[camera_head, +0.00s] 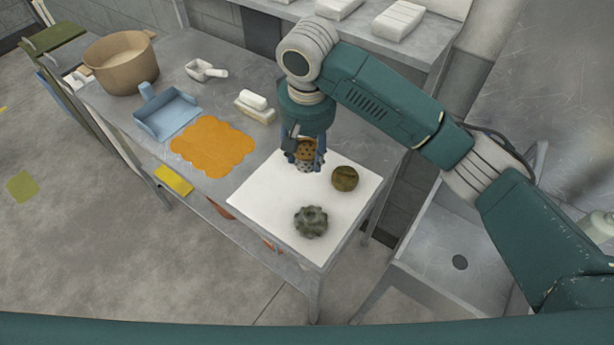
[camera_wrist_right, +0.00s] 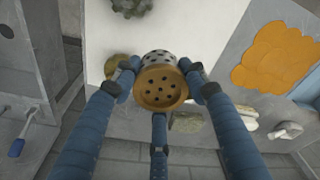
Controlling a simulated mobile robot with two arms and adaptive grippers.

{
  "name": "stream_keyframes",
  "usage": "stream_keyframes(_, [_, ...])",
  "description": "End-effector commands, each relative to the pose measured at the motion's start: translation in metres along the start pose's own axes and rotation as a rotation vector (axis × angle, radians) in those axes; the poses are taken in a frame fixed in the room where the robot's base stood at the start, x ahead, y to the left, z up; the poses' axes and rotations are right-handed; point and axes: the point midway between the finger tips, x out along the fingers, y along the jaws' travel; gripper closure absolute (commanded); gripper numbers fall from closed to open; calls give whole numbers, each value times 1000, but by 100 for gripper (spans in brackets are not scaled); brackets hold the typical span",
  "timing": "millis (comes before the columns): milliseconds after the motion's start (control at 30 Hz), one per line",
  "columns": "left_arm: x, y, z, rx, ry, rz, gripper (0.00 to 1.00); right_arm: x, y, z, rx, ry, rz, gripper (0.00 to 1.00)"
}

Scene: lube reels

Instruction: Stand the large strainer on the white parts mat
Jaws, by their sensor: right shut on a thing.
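The large strainer (camera_head: 306,151) is a perforated cup with a brass-coloured end and a grey, hole-dotted end. My right gripper (camera_head: 304,152) is shut on it, with the brass end up and the grey end down. The strainer also shows between the fingers in the right wrist view (camera_wrist_right: 161,88). It is at the back part of the white parts mat (camera_head: 268,205), roughly upright; I cannot tell whether its lower end touches the mat. The mat also shows in the wrist view (camera_wrist_right: 205,30). My left gripper is not in view.
On the mat are a dark green knobbly part (camera_head: 311,222) and an olive-brown round part (camera_head: 344,178), close to the strainer. An orange mat (camera_head: 212,145), blue dustpan-like tray (camera_head: 166,113), white blocks (camera_head: 254,106) and tan pot (camera_head: 122,64) lie leftward. The mat's front left is clear.

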Motion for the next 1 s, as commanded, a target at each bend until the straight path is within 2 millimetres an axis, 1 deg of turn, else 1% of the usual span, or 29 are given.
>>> stream_keyframes(33, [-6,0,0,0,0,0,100,12,1,2,1,-5,1,89])
stream_keyframes(100, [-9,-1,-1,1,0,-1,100,28,0,4,1,-4,1,89])
stream_keyframes(200, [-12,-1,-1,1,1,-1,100,46,0,6,1,-2,0,89])
stream_keyframes(433, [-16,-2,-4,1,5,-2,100,68,0,8,2,0,0,89])
stream_keyframes(600, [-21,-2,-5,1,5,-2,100,94,-1,11,0,-2,1,89])
stream_keyframes(733, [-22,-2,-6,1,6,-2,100,103,-1,11,0,1,0,89])
stream_keyframes(1000, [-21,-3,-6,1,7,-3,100,104,-2,11,0,1,-1,89])
